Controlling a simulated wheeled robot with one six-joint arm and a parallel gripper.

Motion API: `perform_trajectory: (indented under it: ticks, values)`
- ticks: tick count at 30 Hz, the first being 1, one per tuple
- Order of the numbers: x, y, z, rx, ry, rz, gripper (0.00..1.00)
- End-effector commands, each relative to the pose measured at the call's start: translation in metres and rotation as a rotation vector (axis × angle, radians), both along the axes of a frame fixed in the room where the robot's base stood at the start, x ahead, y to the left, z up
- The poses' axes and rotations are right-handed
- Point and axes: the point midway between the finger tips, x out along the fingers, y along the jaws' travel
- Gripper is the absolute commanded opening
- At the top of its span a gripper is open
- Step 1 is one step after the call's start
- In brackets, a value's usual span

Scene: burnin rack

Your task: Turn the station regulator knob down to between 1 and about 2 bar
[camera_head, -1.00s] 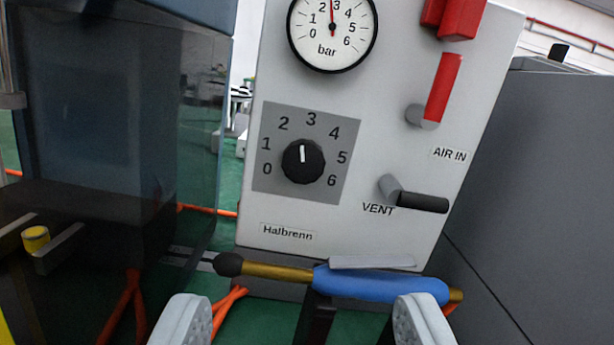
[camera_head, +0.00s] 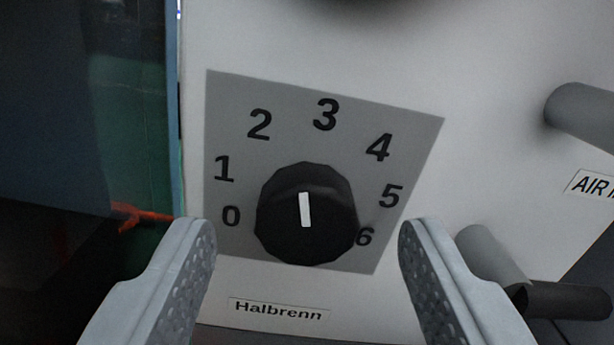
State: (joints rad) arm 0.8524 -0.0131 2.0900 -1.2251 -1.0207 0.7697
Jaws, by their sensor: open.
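The black regulator knob (camera_head: 306,232) sits on a grey scale plate (camera_head: 225,110) marked 0 to 6. Its white pointer line points up, slightly left, toward between 2 and 3, near the 3 on the tilted plate. My gripper (camera_head: 308,245) is open, with one finger on each side of the knob and a gap to it on both sides. Neither finger appears to touch the knob. The gauge's dial is out of view now; only a dark rim (camera_head: 320,8) shows at the top edge.
The white panel (camera_head: 480,150) carries a grey and black vent valve (camera_head: 490,255) close to my right finger. A grey cylinder (camera_head: 585,115) stands out beside the AIR IN label (camera_head: 592,186) at right. A dark cabinet (camera_head: 80,100) stands at left. The Halbrenn label (camera_head: 279,309) is below the knob.

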Motion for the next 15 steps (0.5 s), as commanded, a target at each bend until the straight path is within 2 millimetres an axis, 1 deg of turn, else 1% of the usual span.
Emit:
perform_trajectory:
  ticks: [3, 6, 15]
  values:
    - [0.011, 0.001, 0.000, 0.001, -0.001, 0.002, 0.55]
    - [0.015, 0.001, 0.000, 0.001, -0.001, 0.000, 0.55]
    - [0.016, 0.001, 0.000, 0.001, 0.000, 0.000, 0.55]
